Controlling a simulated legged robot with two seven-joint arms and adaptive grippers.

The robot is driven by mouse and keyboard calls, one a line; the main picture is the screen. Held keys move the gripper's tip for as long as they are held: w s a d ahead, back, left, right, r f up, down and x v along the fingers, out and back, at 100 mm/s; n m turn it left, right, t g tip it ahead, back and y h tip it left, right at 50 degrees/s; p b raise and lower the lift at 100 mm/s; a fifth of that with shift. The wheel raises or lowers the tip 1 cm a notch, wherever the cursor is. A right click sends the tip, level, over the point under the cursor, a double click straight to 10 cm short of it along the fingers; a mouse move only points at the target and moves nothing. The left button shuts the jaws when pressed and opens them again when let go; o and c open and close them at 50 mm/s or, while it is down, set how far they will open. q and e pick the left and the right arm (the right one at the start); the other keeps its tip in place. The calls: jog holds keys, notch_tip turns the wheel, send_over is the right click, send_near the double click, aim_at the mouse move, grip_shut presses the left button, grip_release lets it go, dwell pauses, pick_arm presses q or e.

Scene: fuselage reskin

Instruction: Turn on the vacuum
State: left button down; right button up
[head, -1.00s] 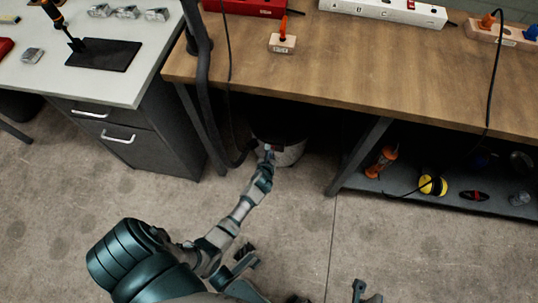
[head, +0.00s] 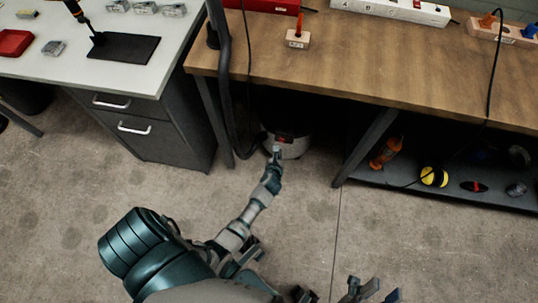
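The vacuum (head: 296,150) is a round grey drum with a dark top, on the floor in the shadow under the wooden bench. A small red part (head: 283,138) shows on its front. My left arm reaches toward it, and my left gripper (head: 277,152) is at the drum's front, just below the red part. I cannot tell whether it touches the vacuum. Its fingers are too small to read as open or shut. My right gripper (head: 372,290) is at the bottom edge, partly cut off, its fingers spread and empty, far from the vacuum.
A dark hose (head: 225,85) runs down over the left end of the wooden bench (head: 350,60). A bench leg (head: 365,145) and low shelf (head: 440,187) with tools stand right of the vacuum. Grey drawers (head: 150,135) stand left. The floor in front is clear.

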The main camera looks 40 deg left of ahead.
pick_arm(q)
jog(key=p+v, duration=0.2)
jog(key=v, duration=0.4)
jog(key=shift+s+d+p, duration=0.25)
jog(key=shift+p, duration=0.15)
pick_arm(e)
jog(key=w+a+f+n+g, duration=0.1)
jog(key=w+f+g, duration=0.4)
jog(key=w+g, duration=0.1)
jog(key=shift+w+f+n+g, duration=0.15)
jog(key=shift+w+n+g, duration=0.1)
jog(key=shift+n+g, duration=0.15)
